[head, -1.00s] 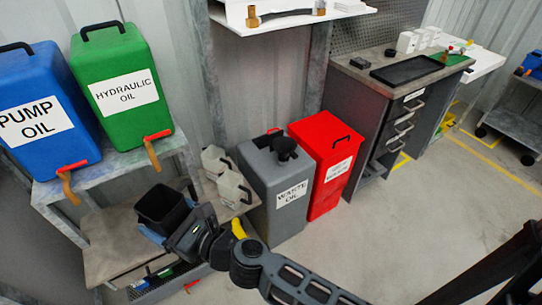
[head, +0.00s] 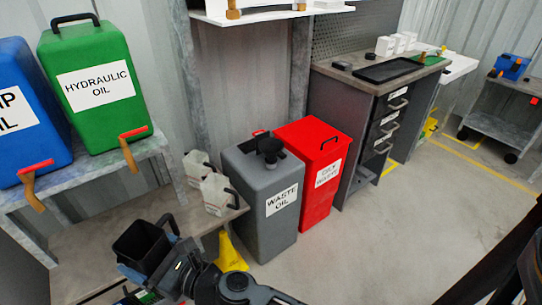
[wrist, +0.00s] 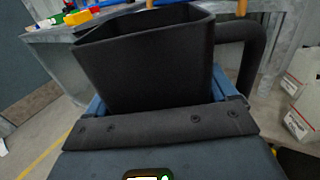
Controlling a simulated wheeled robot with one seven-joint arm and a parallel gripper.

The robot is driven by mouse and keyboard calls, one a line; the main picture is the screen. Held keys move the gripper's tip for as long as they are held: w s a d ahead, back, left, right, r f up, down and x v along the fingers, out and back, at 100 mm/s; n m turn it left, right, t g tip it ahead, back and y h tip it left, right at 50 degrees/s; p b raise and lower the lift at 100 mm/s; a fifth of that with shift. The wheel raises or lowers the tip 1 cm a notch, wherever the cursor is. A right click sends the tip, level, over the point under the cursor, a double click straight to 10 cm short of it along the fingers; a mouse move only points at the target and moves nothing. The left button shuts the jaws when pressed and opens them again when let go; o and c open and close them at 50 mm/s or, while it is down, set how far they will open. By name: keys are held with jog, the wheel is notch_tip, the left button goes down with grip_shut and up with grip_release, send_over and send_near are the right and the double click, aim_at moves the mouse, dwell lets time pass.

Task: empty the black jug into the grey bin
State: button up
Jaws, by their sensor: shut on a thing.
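The black jug (head: 138,243) is at the lower left in the head view, roughly upright with its open top up. It fills the upper middle of the wrist view (wrist: 145,62), its handle to the right; its contents cannot be seen. My gripper (head: 152,266) is shut on the jug, with blue finger parts showing on both sides of it in the wrist view (wrist: 160,108). The grey bin (head: 262,215), labelled WASTE OIL, stands on the floor to the right of the jug and apart from it. A black funnel-like piece (head: 271,150) sits on its top.
A red bin (head: 318,180) stands right beside the grey bin. Two pale jugs (head: 215,192) are on a low shelf left of it. A yellow cone-like object (head: 230,253) is in front. Green (head: 95,85) and blue (head: 25,115) containers stand on the left rack.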

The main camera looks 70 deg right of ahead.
notch_tip(320, 180, down, 15)
jog(key=b, duration=1.2)
jog(key=shift+b, duration=0.4)
jog(key=shift+s, duration=0.1)
jog(key=shift+d+r, duration=0.1)
jog(key=shift+d, duration=0.05)
